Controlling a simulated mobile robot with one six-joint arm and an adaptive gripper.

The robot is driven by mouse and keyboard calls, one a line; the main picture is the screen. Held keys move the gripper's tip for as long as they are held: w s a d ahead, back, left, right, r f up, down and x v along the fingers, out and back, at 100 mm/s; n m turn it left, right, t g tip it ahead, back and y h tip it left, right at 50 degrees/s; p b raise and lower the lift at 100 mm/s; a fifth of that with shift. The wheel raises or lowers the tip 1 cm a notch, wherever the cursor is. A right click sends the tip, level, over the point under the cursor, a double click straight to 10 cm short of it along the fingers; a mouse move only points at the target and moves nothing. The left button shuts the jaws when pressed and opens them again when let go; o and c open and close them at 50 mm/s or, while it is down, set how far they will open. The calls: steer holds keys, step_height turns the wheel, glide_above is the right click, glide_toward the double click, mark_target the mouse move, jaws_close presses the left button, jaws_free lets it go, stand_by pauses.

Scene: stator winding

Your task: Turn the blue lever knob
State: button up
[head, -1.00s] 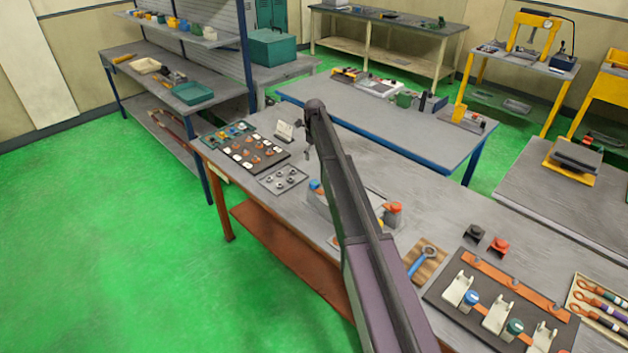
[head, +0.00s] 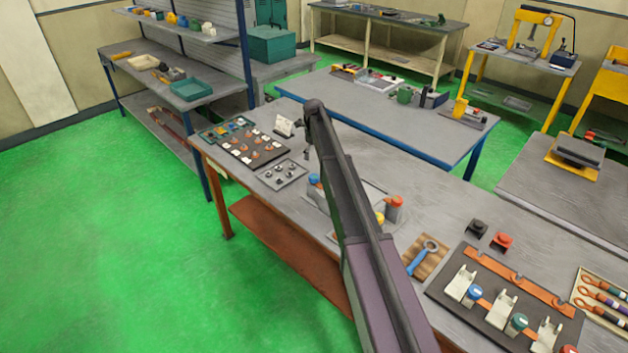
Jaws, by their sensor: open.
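A blue-topped knob (head: 475,292) stands beside a white lever-like bracket (head: 461,283) on a dark panel (head: 450,305) at the lower right of the near bench. A green-topped knob (head: 519,321) and an orange one (head: 567,349) stand beside similar brackets, the orange one cut by the bottom edge. I cannot tell which blue part is the lever knob.
The near bench (head: 450,222) also carries a blue ring-ended tool (head: 422,257) on a wooden block, black (head: 477,228) and red (head: 502,241) parts, an orange-capped container (head: 395,202) and a grey tray (head: 270,180). Green floor (head: 110,250) is clear at left. A second bench (head: 370,115) stands behind.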

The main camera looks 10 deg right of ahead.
mark_target(314, 176)
steer(key=shift+f+b, duration=5.1)
steer(key=shift+f, duration=0.3)
steer(key=c, duration=1.1)
